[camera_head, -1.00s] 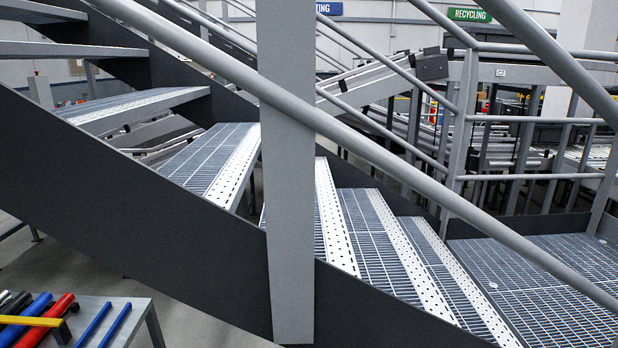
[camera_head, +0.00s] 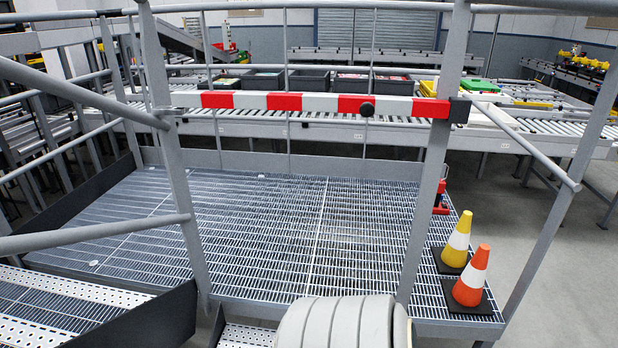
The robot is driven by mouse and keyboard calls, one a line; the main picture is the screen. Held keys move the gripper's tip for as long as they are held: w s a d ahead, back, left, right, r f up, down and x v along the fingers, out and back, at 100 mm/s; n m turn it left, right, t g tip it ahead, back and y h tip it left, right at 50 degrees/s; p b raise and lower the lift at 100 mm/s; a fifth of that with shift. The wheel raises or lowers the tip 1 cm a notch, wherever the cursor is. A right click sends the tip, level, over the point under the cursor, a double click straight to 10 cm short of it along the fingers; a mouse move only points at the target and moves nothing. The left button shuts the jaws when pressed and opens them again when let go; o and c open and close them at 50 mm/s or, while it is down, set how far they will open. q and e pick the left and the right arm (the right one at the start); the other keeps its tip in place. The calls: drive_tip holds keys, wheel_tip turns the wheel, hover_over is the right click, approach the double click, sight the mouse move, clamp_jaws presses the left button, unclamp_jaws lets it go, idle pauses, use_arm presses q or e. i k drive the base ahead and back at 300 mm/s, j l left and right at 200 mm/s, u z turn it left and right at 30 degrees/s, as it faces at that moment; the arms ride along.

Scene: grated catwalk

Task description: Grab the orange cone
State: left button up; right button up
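The orange cone (camera_head: 471,277) has a white band and a black square base. It stands upright at the right front corner of the grated platform (camera_head: 270,222). A yellow cone (camera_head: 457,240) with a white band stands upright just behind it. Both are to the right of a grey railing post. Neither of my grippers is in view. A ribbed light grey rounded part at the bottom centre looks like part of my own body.
A red-and-white barrier bar (camera_head: 315,103) spans two posts in front of the platform. Grey railings (camera_head: 540,200) enclose the platform's right side. Stair treads (camera_head: 50,305) lie at lower left. A roller conveyor (camera_head: 400,133) with dark bins (camera_head: 308,80) runs behind. The platform's middle is clear.

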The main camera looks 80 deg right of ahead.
sight(465, 295)
drive_tip(key=z, duration=3.7)
